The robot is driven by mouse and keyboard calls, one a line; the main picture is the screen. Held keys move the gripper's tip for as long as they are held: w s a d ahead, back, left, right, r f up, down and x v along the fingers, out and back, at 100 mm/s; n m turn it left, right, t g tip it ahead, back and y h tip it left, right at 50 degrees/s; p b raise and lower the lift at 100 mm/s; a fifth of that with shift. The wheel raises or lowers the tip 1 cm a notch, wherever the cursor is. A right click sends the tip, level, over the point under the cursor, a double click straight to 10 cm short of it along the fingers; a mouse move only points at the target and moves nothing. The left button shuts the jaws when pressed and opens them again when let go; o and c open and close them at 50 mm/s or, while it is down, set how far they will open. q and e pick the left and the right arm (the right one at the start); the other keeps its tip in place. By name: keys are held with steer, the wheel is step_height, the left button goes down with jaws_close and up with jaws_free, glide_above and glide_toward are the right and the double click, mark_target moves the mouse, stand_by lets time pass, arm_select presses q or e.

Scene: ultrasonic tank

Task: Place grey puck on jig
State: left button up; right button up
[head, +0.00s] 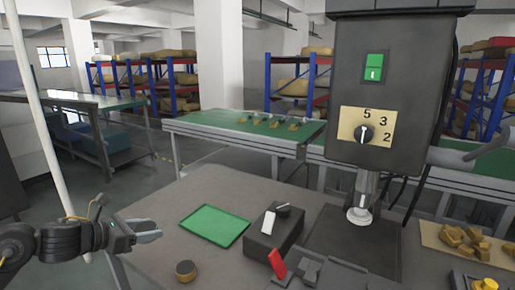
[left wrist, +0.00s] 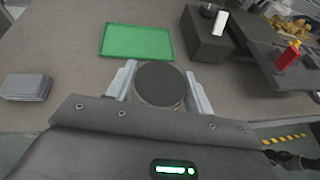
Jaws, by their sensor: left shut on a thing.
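The grey puck (left wrist: 161,83) has a dark grey round top and a brownish side. In the left wrist view it sits between the two fingers of my left gripper (left wrist: 158,92), which is shut on it. In the head view my left gripper (head: 148,232) is at the left edge of the table. A round, dark-topped brownish piece (head: 186,271) shows near the bottom of that view; I cannot tell from there how the fingers meet it. I cannot tell for sure which fixture is the jig. My right gripper cannot be made out clearly.
A green tray (head: 214,225) lies left of a dark box (head: 274,233) with a white lever. A drill press (head: 375,95) stands above a dark base. A red piece (head: 277,263) and brown blocks (head: 465,240) are to the right.

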arm_select(q)
steer(key=s+d+f+m+g+h, duration=0.1)
steer(key=s+d+f, duration=0.2)
steer(key=s, duration=0.5)
steer(key=s+d+f+m+g+h, duration=0.1)
steer(key=s+d+f, duration=0.3)
steer(key=s, duration=0.4)
steer(key=shift+s+d+m+p, duration=0.2)
steer(key=shift+d+m+p, duration=0.1)
steer(key=shift+a+f, duration=0.1)
